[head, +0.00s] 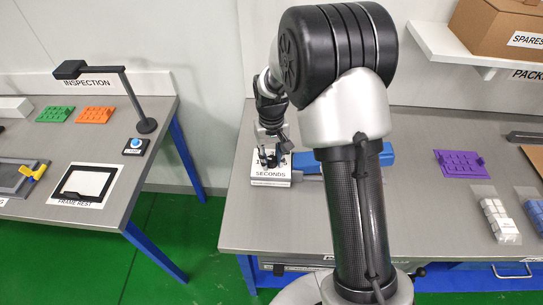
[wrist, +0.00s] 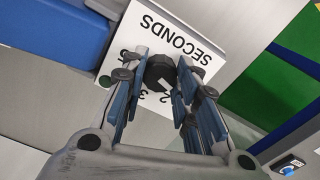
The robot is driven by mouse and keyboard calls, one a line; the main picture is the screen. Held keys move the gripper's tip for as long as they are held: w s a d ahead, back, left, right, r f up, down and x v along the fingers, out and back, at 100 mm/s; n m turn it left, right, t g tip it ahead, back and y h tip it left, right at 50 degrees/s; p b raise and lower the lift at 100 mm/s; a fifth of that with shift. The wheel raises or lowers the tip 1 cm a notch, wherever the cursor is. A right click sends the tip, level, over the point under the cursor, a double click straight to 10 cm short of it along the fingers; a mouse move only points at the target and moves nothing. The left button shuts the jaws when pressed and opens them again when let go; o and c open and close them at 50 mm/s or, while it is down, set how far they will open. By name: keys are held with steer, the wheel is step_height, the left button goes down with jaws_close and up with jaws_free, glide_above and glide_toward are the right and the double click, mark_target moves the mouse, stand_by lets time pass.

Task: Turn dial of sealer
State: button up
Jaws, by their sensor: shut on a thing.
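The sealer's dial (wrist: 161,73) is a black knob with a pale pointer mark, on a white plate (wrist: 131,34) lettered "SECONDS" with numbers around the knob. In the wrist view my gripper (wrist: 167,80) has its two fingers on either side of the dial, shut on it. In the head view my gripper (head: 268,158) is low over the white SECONDS box (head: 270,180), and the dial is hidden behind the fingers. The sealer's blue body (head: 374,156) shows to the right of the box, partly hidden by my arm.
A purple tray (head: 462,164) and bags of white pieces (head: 498,222) lie on the right of the bench. A shelf with a cardboard box (head: 495,30) hangs above. The inspection table (head: 150,185) stands to the left, across a green floor gap.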

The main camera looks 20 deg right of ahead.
mark_target(271, 159)
steer(key=m+p, duration=0.1)
steer(key=m, duration=0.2)
steer(key=shift+m, duration=0.3)
steer(key=shift+m+p, duration=0.7)
steer(key=shift+m, duration=0.9)
steer(key=o, duration=1.1)
steer(key=shift+r, duration=0.1)
step_height(271, 159, up, 12)
steer(key=shift+f, duration=0.1)
